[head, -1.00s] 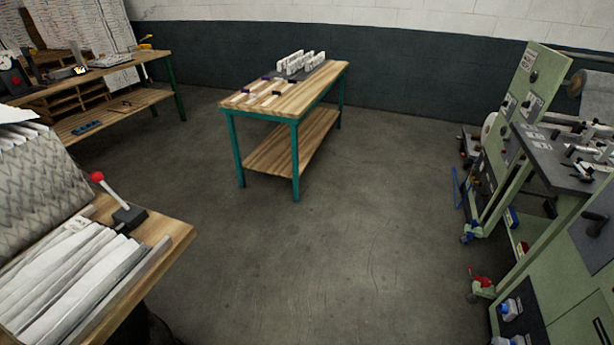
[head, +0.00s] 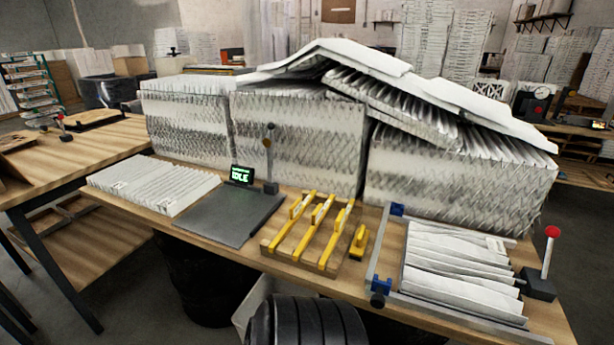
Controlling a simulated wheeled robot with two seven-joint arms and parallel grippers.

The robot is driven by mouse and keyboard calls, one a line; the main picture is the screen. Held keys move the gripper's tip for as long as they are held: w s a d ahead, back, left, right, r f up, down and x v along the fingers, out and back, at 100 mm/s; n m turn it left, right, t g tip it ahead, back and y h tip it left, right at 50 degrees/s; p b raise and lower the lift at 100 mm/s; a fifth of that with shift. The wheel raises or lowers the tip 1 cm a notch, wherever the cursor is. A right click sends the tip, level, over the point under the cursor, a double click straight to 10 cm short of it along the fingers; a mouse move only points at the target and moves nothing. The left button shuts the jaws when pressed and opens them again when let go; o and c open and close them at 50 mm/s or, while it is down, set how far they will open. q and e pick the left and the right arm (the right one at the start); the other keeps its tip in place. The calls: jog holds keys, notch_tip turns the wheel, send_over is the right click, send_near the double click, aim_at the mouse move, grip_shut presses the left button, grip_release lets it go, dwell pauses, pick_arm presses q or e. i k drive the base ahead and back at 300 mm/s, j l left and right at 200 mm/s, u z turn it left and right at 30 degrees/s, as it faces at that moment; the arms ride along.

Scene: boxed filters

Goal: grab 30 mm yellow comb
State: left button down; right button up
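Several yellow pieces are in the head view near the middle of the workbench. Long yellow bars (head: 327,234) lie side by side on a wooden rack (head: 301,258), with short yellow parts standing up from them. A smaller separate yellow piece (head: 359,241) stands just right of the rack. No size marking is readable, so I cannot tell which is the 30 mm comb. Neither of my grippers is in view.
The workbench (head: 290,268) also holds a dark plate (head: 229,214), a small "IDLE" display (head: 242,175), flat white filters (head: 152,184) and a metal frame with pleated filters (head: 460,268). Large filter stacks (head: 298,140) block the back. A red-knobbed lever (head: 552,233) stands at right.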

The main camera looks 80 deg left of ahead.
aim_at(342, 219)
jog(key=u, duration=2.4)
jog(key=z, duration=0.25)
